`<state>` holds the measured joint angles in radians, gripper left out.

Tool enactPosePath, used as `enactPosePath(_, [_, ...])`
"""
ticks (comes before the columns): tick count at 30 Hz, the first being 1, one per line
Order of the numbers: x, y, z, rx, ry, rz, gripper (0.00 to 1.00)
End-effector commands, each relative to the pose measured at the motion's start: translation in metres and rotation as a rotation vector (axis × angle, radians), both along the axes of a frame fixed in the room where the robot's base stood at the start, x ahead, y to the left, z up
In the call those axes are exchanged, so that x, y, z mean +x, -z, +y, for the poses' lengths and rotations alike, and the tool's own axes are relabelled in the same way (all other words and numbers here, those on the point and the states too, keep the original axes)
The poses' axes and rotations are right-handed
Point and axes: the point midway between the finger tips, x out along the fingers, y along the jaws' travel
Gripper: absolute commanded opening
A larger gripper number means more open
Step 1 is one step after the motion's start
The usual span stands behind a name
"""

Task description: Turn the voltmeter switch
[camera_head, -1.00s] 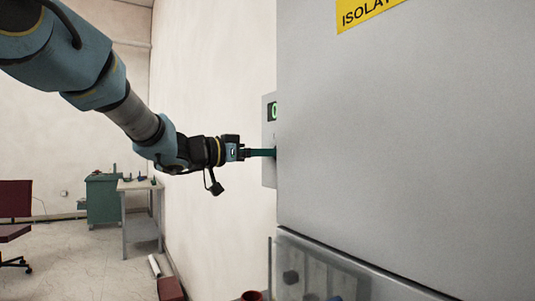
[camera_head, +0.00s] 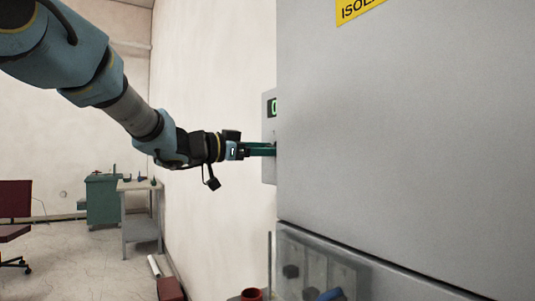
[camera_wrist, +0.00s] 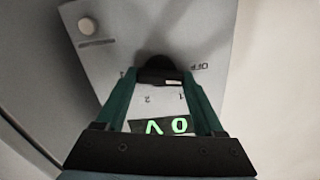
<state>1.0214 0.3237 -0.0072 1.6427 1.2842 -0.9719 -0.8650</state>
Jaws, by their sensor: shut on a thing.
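The voltmeter switch (camera_wrist: 158,68) is a dark knob on a light grey panel (camera_wrist: 120,55), with OFF and number marks around it in the wrist view. My gripper (camera_wrist: 159,84) has its two green fingers on either side of the knob and is shut on it. A display with green characters (camera_wrist: 168,127) shows between the fingers, seen upside down. In the head view my gripper (camera_head: 274,149) reaches the panel (camera_head: 268,165) on the wall, and the cabinet edge hides the knob and most of the panel.
A large grey cabinet (camera_head: 400,130) fills the right, close beside the fingertips. A round light button (camera_wrist: 88,26) sits on the panel's corner. A green cabinet (camera_head: 103,200) and a small table (camera_head: 140,225) stand far left, with open floor before them.

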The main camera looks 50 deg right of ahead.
Motion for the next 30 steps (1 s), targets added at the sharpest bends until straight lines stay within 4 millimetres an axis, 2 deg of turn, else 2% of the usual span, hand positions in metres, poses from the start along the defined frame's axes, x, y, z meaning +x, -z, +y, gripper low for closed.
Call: enactPosePath(30, [-0.0008, 0.0058, 0.0005, -0.350, 0.000, -0.898, 0.14])
